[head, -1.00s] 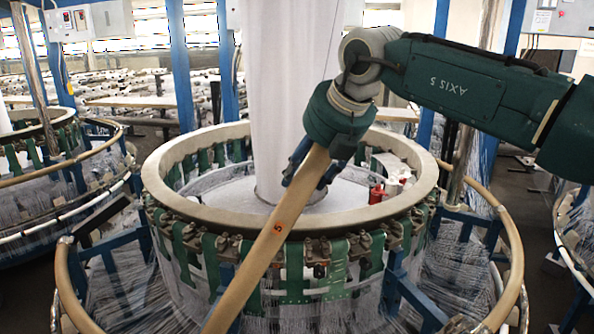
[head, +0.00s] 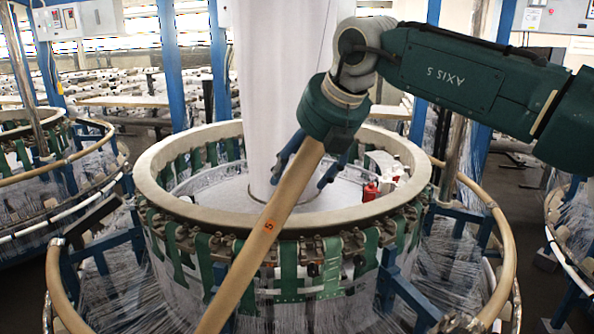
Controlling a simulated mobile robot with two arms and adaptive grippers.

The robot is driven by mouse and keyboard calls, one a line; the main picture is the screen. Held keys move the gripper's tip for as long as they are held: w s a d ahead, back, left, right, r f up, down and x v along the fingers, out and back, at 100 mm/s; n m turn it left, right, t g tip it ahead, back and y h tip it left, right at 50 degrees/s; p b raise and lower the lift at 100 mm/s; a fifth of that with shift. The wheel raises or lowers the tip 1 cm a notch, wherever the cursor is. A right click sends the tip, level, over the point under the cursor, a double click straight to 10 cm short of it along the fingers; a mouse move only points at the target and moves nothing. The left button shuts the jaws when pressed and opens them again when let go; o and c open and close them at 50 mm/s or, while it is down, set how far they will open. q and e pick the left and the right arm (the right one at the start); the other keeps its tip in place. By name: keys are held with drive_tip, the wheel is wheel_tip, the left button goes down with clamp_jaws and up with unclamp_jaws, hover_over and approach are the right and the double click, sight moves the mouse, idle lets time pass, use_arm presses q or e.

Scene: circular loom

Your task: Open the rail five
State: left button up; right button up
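The rail marked 5 (head: 258,240) is a long tan bar. It slants from the bottom edge, left of centre, up to my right gripper, in front of the loom. My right gripper (head: 305,178) is at its upper end, with one blue finger on each side of the bar. The fingers stand wide apart, and a gap shows between the right-hand finger and the bar. The bar's top meets the dark green gripper body, and its lower end is out of view. I cannot tell whether the fingers touch it. My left gripper is not in view.
The circular loom (head: 160,172) with its beige ring and green straps stands behind the rail. A white column (head: 282,80) rises from its middle. Curved tan rails flank it at left (head: 60,300) and right (head: 508,250). A red bottle (head: 370,190) stands inside the ring.

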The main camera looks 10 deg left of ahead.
drive_tip(key=v, duration=1)
drive_tip(key=shift+s+r, duration=0.2)
